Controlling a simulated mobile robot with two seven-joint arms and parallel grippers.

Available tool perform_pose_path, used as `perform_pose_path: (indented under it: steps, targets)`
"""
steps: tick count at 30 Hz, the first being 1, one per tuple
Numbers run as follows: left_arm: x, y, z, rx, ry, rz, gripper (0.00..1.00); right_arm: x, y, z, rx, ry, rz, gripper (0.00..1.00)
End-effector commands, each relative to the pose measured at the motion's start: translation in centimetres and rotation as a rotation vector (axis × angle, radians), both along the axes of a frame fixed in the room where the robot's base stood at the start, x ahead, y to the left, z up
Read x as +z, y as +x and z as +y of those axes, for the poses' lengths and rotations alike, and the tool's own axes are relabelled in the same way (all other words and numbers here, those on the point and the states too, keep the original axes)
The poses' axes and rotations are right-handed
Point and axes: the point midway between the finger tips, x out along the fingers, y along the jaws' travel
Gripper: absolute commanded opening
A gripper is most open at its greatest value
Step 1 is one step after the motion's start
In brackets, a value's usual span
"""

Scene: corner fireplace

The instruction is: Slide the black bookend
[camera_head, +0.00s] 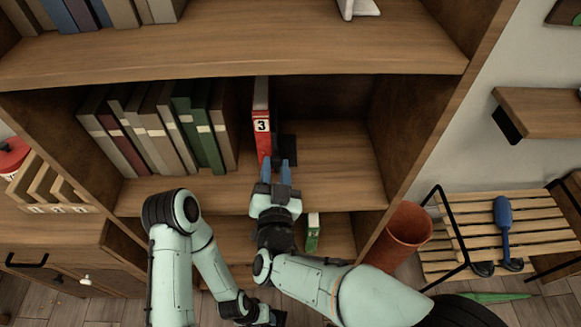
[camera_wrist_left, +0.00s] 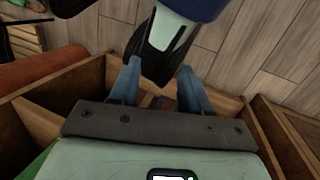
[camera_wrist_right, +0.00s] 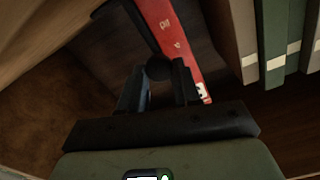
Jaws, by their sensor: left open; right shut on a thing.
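The black bookend (camera_head: 288,146) stands on the middle shelf, just right of the red book (camera_head: 262,118) marked 3. My right gripper (camera_head: 275,167) reaches in over the shelf's front edge and is shut on the bookend. In the right wrist view, a dark rounded part of the bookend (camera_wrist_right: 158,67) sits between the fingers, with the red book (camera_wrist_right: 176,42) close behind it. Much of the bookend is hidden by the gripper. My left gripper (camera_wrist_left: 159,72) is open and empty, low in front of the bookcase.
Grey, maroon and green books (camera_head: 165,125) lean left of the red book. The shelf right of the bookend is bare (camera_head: 335,165) up to the side wall. A green book (camera_head: 313,232) is on the shelf below. A terracotta cylinder (camera_head: 402,236) and slatted rack (camera_head: 490,235) stand right.

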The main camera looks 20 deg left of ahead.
Motion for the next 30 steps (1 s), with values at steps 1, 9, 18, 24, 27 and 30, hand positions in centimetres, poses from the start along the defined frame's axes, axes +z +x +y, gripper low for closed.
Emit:
perform_pose_path:
  steps: [1,9,18,24,27,30]
  targets:
    - [0.4,-0.3,-0.1,-0.003,-0.003,0.008,0.47,0.1,-0.5,1.5,0.009,-0.001,-0.001,0.0]
    - [0.9,-1.0,-0.4,-0.011,-0.012,0.026,0.47,0.1,-1.6,4.7,0.007,0.001,-0.001,0.0]
    - [0.9,-1.0,-0.4,-0.012,-0.012,0.027,0.47,0.1,-1.7,4.7,0.007,0.001,-0.001,0.45]
    - [0.9,-1.0,-0.4,-0.011,-0.012,0.026,0.47,0.1,-1.6,4.6,0.005,0.001,0.0,0.58]
    - [0.9,-1.0,-0.4,-0.011,-0.012,0.026,0.47,0.1,-1.6,4.6,0.005,0.001,0.0,0.58]
    - [0.9,-1.0,-0.4,-0.011,-0.012,0.026,0.47,0.1,-1.9,4.5,0.005,0.001,0.0,0.58]
